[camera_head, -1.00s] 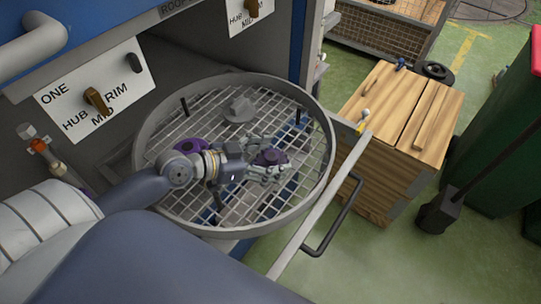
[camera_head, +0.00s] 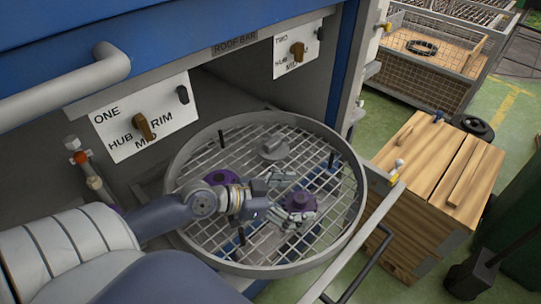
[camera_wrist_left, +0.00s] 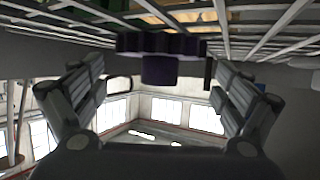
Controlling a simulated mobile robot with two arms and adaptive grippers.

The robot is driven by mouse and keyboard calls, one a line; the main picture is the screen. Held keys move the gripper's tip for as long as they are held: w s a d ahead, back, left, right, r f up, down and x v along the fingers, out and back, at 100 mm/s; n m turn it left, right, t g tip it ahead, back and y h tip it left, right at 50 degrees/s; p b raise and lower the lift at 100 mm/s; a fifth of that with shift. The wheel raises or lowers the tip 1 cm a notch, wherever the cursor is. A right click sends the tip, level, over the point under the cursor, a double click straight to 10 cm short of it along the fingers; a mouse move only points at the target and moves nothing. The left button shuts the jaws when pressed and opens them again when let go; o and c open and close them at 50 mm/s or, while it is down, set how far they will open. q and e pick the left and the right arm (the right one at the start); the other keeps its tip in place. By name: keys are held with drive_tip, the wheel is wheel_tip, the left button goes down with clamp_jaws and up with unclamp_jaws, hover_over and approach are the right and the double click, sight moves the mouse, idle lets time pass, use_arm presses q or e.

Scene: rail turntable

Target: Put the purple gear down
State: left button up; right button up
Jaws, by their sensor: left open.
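The purple gear (camera_head: 299,203) sits on the wire-mesh floor of the round basket (camera_head: 352,225), in its right front part. In the left wrist view the gear (camera_wrist_left: 160,45) appears dark, its toothed disc against the mesh and its hub sticking out. My left gripper (camera_head: 285,200) is open around the gear, one finger on each side. In the left wrist view both fingers stand clear of it, with gaps on both sides. My right gripper is not in view.
Another purple round part (camera_head: 220,178) lies left in the basket, partly behind my arm. A grey part (camera_head: 273,147) lies at the back. Dark pegs (camera_head: 331,160) stand up from the mesh. A wooden crate (camera_head: 430,195) is to the right.

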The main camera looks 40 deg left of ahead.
sight(294, 200)
use_arm(q)
drive_tip(key=b+v, duration=0.1)
drive_tip(key=v, duration=0.4)
drive_tip(key=shift+s+d+f, duration=0.1)
drive_tip(key=shift+s+f, duration=0.05)
drive_tip(key=b+v, duration=0.1)
drive_tip(key=v, duration=0.3)
drive_tip(key=shift+b+v, duration=0.3)
drive_tip(key=shift+v, duration=0.65)
